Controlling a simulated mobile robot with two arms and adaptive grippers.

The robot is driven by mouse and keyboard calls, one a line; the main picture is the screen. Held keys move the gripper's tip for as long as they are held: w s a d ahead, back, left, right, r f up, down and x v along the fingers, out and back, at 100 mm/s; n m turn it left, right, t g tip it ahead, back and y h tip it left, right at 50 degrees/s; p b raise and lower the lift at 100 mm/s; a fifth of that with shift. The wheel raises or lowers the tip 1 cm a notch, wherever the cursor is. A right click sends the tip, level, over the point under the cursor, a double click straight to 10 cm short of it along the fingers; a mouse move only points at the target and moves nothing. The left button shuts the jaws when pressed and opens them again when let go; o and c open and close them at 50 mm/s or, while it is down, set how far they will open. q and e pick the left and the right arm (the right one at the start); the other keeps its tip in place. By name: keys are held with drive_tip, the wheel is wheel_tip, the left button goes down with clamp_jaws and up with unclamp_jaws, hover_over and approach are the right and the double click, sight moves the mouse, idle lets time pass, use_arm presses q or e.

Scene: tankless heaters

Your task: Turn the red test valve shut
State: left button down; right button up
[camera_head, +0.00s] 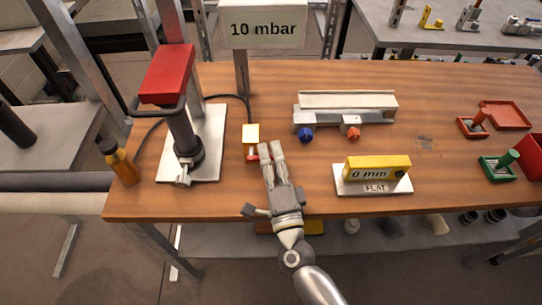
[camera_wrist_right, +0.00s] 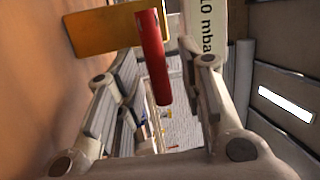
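The red test valve shows as a small red handle (camera_head: 252,157) below a yellow block (camera_head: 250,133) on the wooden table, left of my right gripper's fingertips. In the right wrist view the handle is a red bar (camera_wrist_right: 152,60) beside the yellow block (camera_wrist_right: 112,28), with its lower end between the fingers. My right gripper (camera_head: 271,149) reaches in from the front edge of the table. In the right wrist view its fingers (camera_wrist_right: 158,55) are apart, with gaps on both sides of the bar. My left gripper is not in view.
A "10 mbar" sign (camera_head: 264,25) stands behind the valve. A red-topped press (camera_head: 168,74) stands to the left, with an orange bottle (camera_head: 122,164) nearby. A yellow "0 mm" gauge (camera_head: 377,168) and a metal fixture (camera_head: 347,101) are to the right.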

drive_tip(key=v, duration=1.2)
idle(0.3)
